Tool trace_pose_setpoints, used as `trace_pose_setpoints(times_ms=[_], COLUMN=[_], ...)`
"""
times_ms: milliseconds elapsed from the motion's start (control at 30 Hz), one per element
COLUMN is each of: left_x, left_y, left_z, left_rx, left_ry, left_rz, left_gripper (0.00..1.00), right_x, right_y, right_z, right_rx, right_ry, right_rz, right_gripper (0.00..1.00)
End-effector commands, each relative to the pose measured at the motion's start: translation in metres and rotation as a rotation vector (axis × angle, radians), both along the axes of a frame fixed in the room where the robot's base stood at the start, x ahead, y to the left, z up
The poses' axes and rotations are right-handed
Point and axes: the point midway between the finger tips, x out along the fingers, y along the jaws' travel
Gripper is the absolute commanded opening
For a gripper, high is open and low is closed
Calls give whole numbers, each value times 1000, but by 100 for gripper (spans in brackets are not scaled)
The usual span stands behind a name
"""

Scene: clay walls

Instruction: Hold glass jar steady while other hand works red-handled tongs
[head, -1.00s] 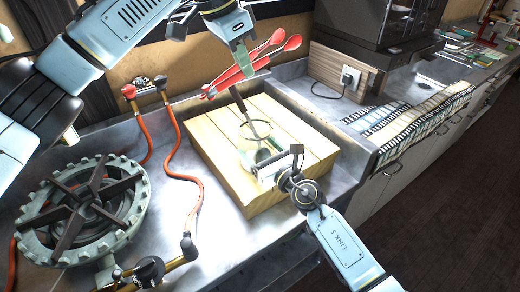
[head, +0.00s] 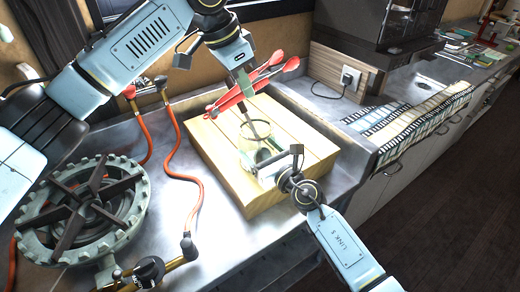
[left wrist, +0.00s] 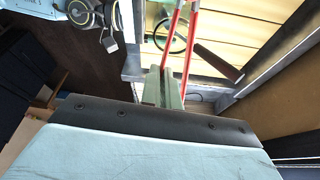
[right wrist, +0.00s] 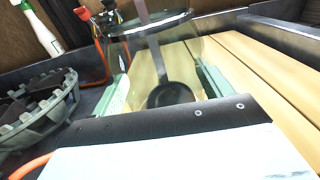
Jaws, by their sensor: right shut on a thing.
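The clear glass jar (head: 254,133) stands on a pale wooden board, with a dark-handled utensil (head: 260,128) leaning in it; its black, rounded end shows through the glass in the right wrist view (right wrist: 172,95). My right gripper (head: 265,167) is shut on the jar, its fingers on either side low on the glass (right wrist: 165,90). The red-handled tongs (head: 232,99) are in my left gripper (head: 246,88), tilted, above the jar's far side. In the left wrist view the red handles (left wrist: 191,45) pass at its fingertips (left wrist: 163,85).
The wooden board (head: 215,150) sits on a metal counter. A gas burner (head: 85,210) with a red hose (head: 172,150) stands at left. A wall socket (head: 348,80) and film strips (head: 415,120) lie right.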

Motion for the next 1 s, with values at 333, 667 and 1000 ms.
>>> trace_pose_setpoints(times_ms=[333,667,1000], left_x=[0,0,0], left_y=[0,0,0], left_z=[-25,-48,-72], left_rx=[0,0,-1], left_ry=[1,1,1], left_rz=[-1,0,1], left_gripper=[0,0,0], right_x=[0,0,0], right_y=[0,0,0], right_z=[-1,-1,-1], right_rx=[0,0,0], right_ry=[1,1,1], right_rz=[0,0,0], right_gripper=[43,43,43])
